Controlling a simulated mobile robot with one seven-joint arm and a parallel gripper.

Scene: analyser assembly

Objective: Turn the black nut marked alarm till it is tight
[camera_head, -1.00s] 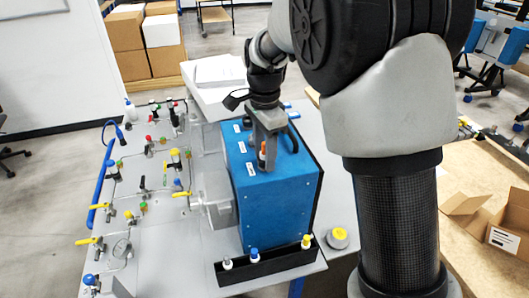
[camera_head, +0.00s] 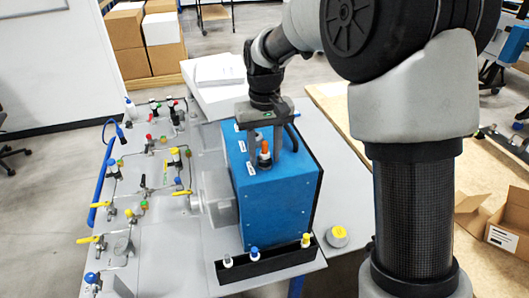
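The blue analyser box (camera_head: 280,205) stands on the bench, with small white labels on its top that are too small to read. On the top stands a fitting with an orange tip (camera_head: 265,147) and a black nut (camera_head: 265,162) at its base. I cannot read which nut is marked alarm. My gripper (camera_head: 265,148) points down over the box top, its two fingers spread to the left and right of the orange-tipped fitting. The fingers look apart from it, and nothing is seen held. Whether the fitting is between the fingers or just in front is hard to tell.
A black tray (camera_head: 275,268) with white, blue and yellow-capped bottles runs along the box's front. A yellow-capped bottle (camera_head: 338,236) stands to the right. A panel of pipes and valves (camera_head: 140,200) fills the left.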

